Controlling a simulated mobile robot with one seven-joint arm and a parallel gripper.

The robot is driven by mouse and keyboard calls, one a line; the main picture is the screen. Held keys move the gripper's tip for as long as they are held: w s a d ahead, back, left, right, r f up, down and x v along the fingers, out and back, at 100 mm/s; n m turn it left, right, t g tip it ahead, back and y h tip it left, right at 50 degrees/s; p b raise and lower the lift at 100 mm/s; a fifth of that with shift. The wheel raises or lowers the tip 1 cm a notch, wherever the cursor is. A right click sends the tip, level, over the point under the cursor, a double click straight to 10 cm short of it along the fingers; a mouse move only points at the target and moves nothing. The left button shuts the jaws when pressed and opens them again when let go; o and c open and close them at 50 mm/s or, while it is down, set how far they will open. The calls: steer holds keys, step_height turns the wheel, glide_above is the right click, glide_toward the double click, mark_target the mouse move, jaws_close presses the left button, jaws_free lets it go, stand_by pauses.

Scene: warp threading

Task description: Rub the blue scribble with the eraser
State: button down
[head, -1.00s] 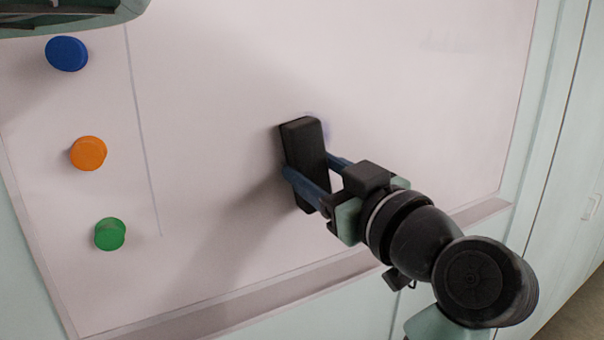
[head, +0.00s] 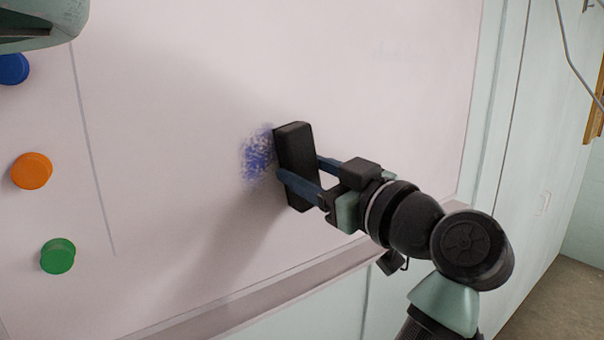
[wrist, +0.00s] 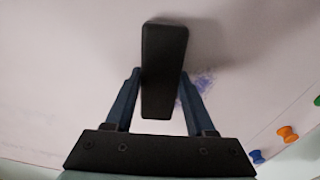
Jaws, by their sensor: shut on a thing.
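The black eraser (head: 296,165) is held upright, slightly tilted, at the whiteboard (head: 200,60). My gripper (head: 298,176) is shut on it, with a blue finger on each side. In the wrist view the eraser (wrist: 163,70) stands between the two fingers. The blue scribble (head: 258,157) is a speckled, partly broken patch just left of the eraser in the head view; the eraser may hide some of it. In the wrist view a bit of the scribble (wrist: 205,80) shows right of the eraser. I cannot tell whether the eraser touches the board.
A blue magnet (head: 13,69), an orange magnet (head: 32,171) and a green magnet (head: 58,256) are on the board's left part, beyond a thin vertical line. A ledge (head: 290,285) runs along the board's lower edge. The board above and right of the eraser is clear.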

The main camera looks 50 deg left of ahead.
mark_target(307, 147)
steer(key=shift+a+r, duration=0.1)
steer(key=shift+r, duration=0.8)
steer(key=shift+s+a+f+b, duration=0.1)
steer(key=shift+s+f+b, duration=0.1)
steer(key=shift+s, duration=0.3)
steer(key=shift+s+f+b, duration=0.1)
steer(key=shift+s+b, duration=0.05)
steer(key=shift+s, duration=0.3)
steer(key=shift+s+a+r+b, duration=0.1)
steer(key=shift+s+b, duration=0.4)
steer(key=shift+s, duration=1)
steer(key=shift+s+a+r+b, duration=0.1)
steer(key=shift+s+b, duration=0.4)
steer(key=shift+s, duration=0.95)
steer(key=shift+r+p, duration=0.65)
steer(key=shift+r, duration=0.25)
steer(key=shift+w+d, duration=0.2)
steer(key=shift+w, duration=1.75)
steer(key=shift+w+d, duration=0.15)
steer(key=shift+w, duration=1.75)
steer(key=shift+d, duration=0.1)
steer(key=shift+s+d+b, duration=0.15)
steer(key=shift+d+b, duration=0.15)
steer(key=shift+d, duration=1.15)
steer(key=shift+s+d+b, duration=0.1)
steer(key=shift+d+b, duration=0.15)
steer(key=shift+d, duration=1.2)
steer(key=shift+d+f, duration=0.1)
